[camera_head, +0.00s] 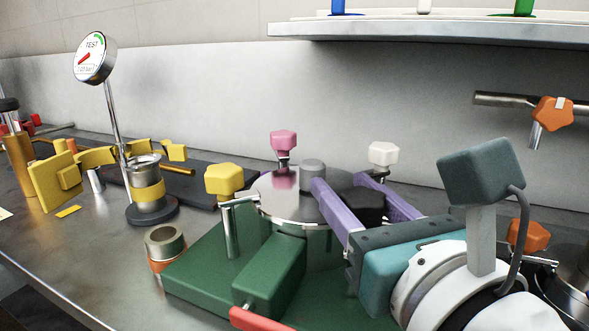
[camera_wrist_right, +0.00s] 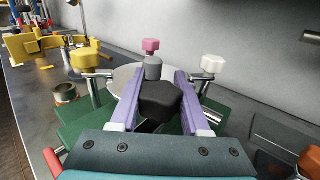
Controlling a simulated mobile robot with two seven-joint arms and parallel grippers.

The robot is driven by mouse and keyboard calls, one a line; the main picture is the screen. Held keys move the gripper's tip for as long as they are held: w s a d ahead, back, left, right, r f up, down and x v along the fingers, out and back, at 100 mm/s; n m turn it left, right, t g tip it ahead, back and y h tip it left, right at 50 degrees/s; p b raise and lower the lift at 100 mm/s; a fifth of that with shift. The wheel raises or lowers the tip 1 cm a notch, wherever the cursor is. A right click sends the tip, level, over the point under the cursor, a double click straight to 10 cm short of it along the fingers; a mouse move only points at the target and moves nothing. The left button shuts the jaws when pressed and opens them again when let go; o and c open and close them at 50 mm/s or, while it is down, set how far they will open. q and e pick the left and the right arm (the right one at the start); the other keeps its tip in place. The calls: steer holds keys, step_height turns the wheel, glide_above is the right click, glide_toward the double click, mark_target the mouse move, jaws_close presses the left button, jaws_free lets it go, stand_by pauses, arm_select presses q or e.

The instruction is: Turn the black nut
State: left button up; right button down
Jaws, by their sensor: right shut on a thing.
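The black nut (camera_head: 366,208) is a dark lobed knob at the near side of the round metal lid (camera_head: 275,205) on the green base (camera_head: 205,255). My right gripper (camera_head: 338,184) has two purple fingers, one on each side of the black nut, and is shut on it. The nut also shows between the fingers in the right wrist view (camera_wrist_right: 160,99), close to the palm. The fingertips reach over the lid near its grey centre knob (camera_wrist_right: 153,68). The nut's lower part is hidden. My left gripper is not in view.
Yellow (camera_head: 224,180), pink (camera_head: 283,141) and white (camera_head: 383,154) knobs stand around the lid. A gauge (camera_head: 94,58) on a stem, a metal cup (camera_head: 165,245) and yellow clamps (camera_head: 55,180) are at left. A shelf (camera_head: 430,35) hangs above. The bench's front left is clear.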

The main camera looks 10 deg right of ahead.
steer(key=m+h, duration=0.1)
steer(key=h, duration=0.1)
steer(key=m+h, duration=0.1)
steer(key=h, duration=0.1)
steer(key=m+h+p, duration=0.1)
steer(key=h, duration=0.1)
steer(key=shift+d+r+m+g, duration=0.1)
steer(key=shift+d+m+g, duration=0.2)
steer(key=shift+d+m, duration=0.1)
steer(key=shift+s+d+m+g+h, duration=0.15)
steer(key=shift+m+g+h, duration=0.3)
steer(key=shift+m+h, duration=0.45)
steer(key=shift+d+m+g+h, duration=0.2)
steer(key=shift+m+g+h, duration=0.35)
steer(key=shift+h, duration=0.6)
steer(key=shift+s+d+m+g+h, duration=0.15)
steer(key=shift+m+g+h, duration=0.25)
steer(key=shift+m+h, duration=0.5)
steer(key=shift+h, duration=0.25)
steer(key=shift+c, duration=1.9)
jaws_free()
steer(key=shift+d, duration=0.1)
